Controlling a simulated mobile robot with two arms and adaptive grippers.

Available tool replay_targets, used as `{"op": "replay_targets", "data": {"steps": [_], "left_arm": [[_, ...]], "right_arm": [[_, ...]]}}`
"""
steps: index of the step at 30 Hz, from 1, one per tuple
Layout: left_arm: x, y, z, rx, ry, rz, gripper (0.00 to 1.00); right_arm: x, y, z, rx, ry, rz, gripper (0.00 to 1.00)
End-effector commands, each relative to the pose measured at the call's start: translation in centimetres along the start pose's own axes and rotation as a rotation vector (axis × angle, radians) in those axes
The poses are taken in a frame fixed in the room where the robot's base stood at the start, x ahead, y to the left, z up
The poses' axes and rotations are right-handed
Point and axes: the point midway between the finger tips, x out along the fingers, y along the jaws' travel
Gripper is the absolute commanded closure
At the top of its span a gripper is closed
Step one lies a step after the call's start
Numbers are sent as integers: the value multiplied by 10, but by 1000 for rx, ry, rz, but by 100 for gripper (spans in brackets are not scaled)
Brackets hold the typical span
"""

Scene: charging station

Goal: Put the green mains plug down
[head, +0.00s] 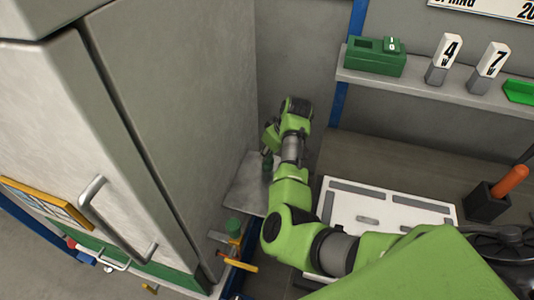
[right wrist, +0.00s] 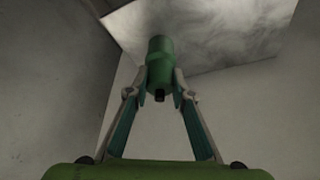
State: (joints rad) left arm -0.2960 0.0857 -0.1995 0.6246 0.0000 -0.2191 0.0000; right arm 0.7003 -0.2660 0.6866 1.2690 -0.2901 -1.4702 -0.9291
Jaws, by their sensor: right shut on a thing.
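The green mains plug (right wrist: 160,62) is a dark green cylinder with a short black stub at its near end. My right gripper (right wrist: 161,84) is shut on it, one finger on each side. In the head view the plug (head: 267,162) hangs below the right gripper (head: 268,146), over a pale metal plate (head: 242,193) beside the tall grey cabinet. The plate also shows behind the plug in the right wrist view (right wrist: 215,35). I cannot tell whether the plug touches the plate. My left gripper is not in view.
The grey cabinet (head: 165,120) stands close on the left. A white panel (head: 340,215) lies under my right arm. A wall shelf (head: 400,88) holds a green box (head: 372,60) and numbered blocks.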

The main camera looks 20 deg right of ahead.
Motion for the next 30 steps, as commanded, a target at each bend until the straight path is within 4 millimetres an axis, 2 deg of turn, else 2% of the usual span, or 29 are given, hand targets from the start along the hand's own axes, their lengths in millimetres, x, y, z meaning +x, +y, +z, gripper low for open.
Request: {"op": "replay_targets", "data": {"steps": [2, 3, 4, 14, 19, 23, 30], "left_arm": [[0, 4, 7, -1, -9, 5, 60], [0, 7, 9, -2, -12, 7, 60], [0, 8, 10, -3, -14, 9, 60], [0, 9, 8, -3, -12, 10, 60], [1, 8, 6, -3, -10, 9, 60], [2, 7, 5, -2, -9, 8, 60], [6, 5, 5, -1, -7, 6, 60]], "right_arm": [[3, 0, 1, -1, -1, 0, 100], [3, 0, 1, -1, -1, -1, 70], [3, 0, 1, -1, -1, -1, 63], [2, -1, 1, -1, 0, -1, 61], [-8, 0, -1, 0, 1, 1, 61], [-29, 0, -1, 0, 2, 3, 61], [-81, 1, -1, -1, 2, 3, 61]]}}
